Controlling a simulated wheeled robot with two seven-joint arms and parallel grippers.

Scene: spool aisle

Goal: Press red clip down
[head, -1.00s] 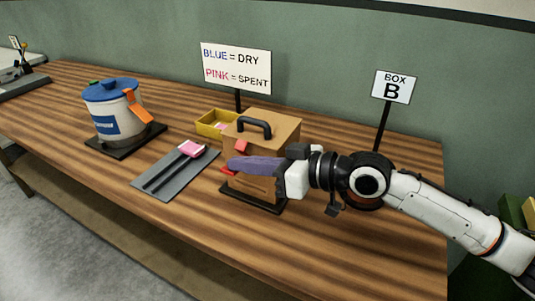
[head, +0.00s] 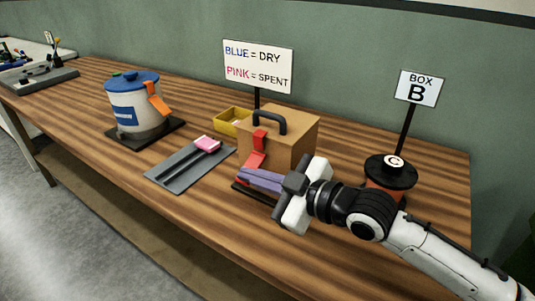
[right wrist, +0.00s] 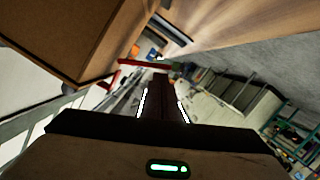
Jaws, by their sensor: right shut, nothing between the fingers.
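The tan box (head: 290,140) with a black handle stands on a dark base on the bench. The red clip (head: 255,160) is on its front face. The clip's upper part lies near the box face and its lower part angles outward. My right gripper (head: 243,178) is shut and empty, its purple fingers just below the clip in front of the box; whether they touch it I cannot tell. In the right wrist view a red bar, seemingly the clip (right wrist: 133,62), crosses near the fingertips, with the box at upper left. My left gripper is not in view.
A grey tray (head: 172,173) with a pink-topped piece lies left of the box. A white bucket (head: 125,108) with blue lid and orange clip is further left. A yellow bin (head: 228,125) stands behind.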

